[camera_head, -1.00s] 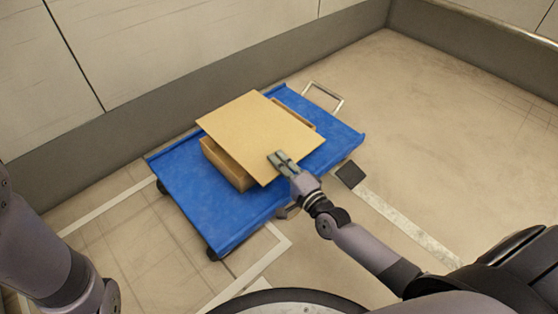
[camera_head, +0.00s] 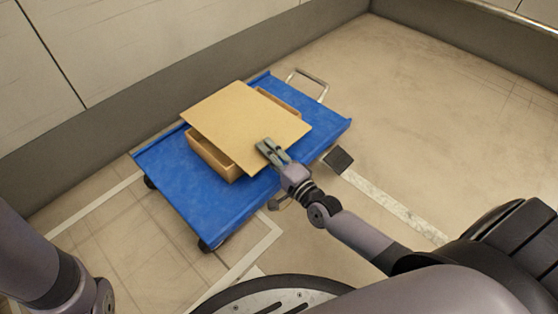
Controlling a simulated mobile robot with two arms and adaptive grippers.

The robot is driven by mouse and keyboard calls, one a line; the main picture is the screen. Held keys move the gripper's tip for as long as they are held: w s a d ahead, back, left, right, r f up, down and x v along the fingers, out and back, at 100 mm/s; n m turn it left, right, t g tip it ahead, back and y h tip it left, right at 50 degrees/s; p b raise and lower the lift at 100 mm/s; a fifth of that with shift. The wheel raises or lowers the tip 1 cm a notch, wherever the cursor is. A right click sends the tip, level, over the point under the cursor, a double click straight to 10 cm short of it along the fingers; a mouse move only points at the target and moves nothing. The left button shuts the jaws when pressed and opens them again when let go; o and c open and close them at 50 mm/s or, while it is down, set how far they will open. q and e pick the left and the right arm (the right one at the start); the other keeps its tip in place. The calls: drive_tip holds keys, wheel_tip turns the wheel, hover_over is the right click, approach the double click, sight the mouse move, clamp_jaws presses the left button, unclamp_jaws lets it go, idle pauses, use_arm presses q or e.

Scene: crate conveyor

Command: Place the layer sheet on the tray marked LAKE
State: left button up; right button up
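The layer sheet (camera_head: 240,118) is a flat, tan square. It lies over an open tan tray (camera_head: 214,160), turned askew to it, and covers most of it. The tray's near-left wall and part of its far-right rim (camera_head: 279,101) show; no LAKE marking is visible. My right gripper (camera_head: 266,148) is shut on the sheet's near-right edge. The sheet's near corner sticks out past the tray, and I cannot tell whether it touches the rim. My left arm shows at the left edge, but its gripper is out of view.
The tray stands on a blue wheeled cart (camera_head: 201,199) with a metal handle (camera_head: 308,84) at the far right. A wall (camera_head: 140,112) runs behind the cart. A small dark plate (camera_head: 338,160) is beside it. The floor to the right (camera_head: 430,120) is clear.

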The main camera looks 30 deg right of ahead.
drive_tip(key=v, duration=1.1)
